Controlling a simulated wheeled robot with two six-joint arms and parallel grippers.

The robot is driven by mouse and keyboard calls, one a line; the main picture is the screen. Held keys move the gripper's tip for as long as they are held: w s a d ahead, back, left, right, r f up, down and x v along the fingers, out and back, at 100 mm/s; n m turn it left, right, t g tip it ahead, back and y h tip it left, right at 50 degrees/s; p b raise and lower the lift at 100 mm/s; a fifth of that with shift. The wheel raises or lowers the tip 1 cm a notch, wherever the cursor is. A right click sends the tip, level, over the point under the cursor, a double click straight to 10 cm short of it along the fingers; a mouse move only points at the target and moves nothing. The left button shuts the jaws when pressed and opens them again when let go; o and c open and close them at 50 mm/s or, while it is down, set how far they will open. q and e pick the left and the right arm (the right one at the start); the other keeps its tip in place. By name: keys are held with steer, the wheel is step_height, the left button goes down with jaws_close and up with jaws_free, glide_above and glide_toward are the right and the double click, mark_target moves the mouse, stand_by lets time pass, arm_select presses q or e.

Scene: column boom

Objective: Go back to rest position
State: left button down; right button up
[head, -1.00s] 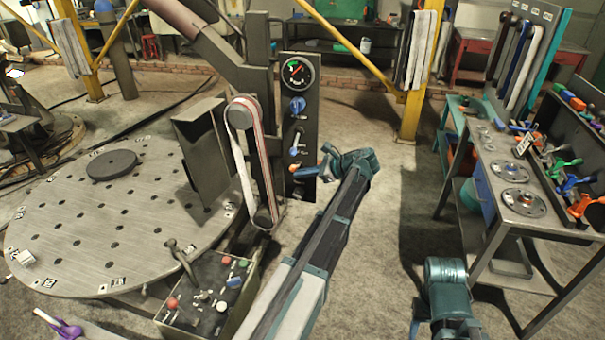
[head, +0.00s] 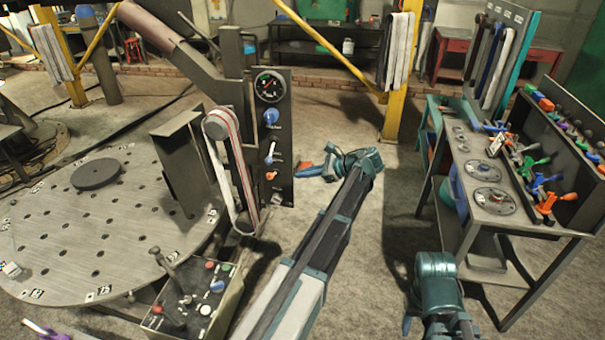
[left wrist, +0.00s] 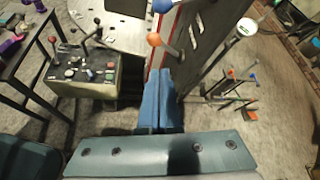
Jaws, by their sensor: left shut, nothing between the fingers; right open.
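My left gripper (head: 310,171) is shut and empty, just right of the dark control panel (head: 283,130), with a narrow gap between them in the head view. In the left wrist view its blue fingers (left wrist: 160,105) lie together, with nothing between them. The panel has a round gauge (head: 270,87), a blue knob (head: 271,118), a blue-tipped lever (head: 270,159) and an orange-tipped lever (head: 271,176). The orange ball tip (left wrist: 154,40) shows beyond the fingers in the left wrist view. My right gripper (head: 408,324) hangs low near the bottom edge, open, mostly hidden by its own wrist.
A round perforated table (head: 60,250) stands left. A control box (head: 190,305) with a joystick stands in front of it. A workbench (head: 478,222) with clamps on a rack is at right. Bare floor lies between panel and bench. A yellow post (head: 396,115) stands behind.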

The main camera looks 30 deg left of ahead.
stand_by(0.3)
arm_select(q)
steer(key=s+d+f+n+h, duration=0.3)
steer(key=s+d+f, duration=0.1)
steer(key=s+d, duration=0.5)
steer(key=s+d+f+n+h, duration=0.3)
steer(key=s+d, duration=0.6)
steer(key=d, duration=0.3)
steer(key=s+d+f+n+h, duration=0.3)
steer(key=s+d+f+h, duration=0.1)
steer(key=s+d, duration=0.5)
steer(key=shift+s+d+f+t+h, duration=0.2)
steer(key=shift+d+f+t+h, duration=0.2)
steer(key=shift+d+h, duration=0.3)
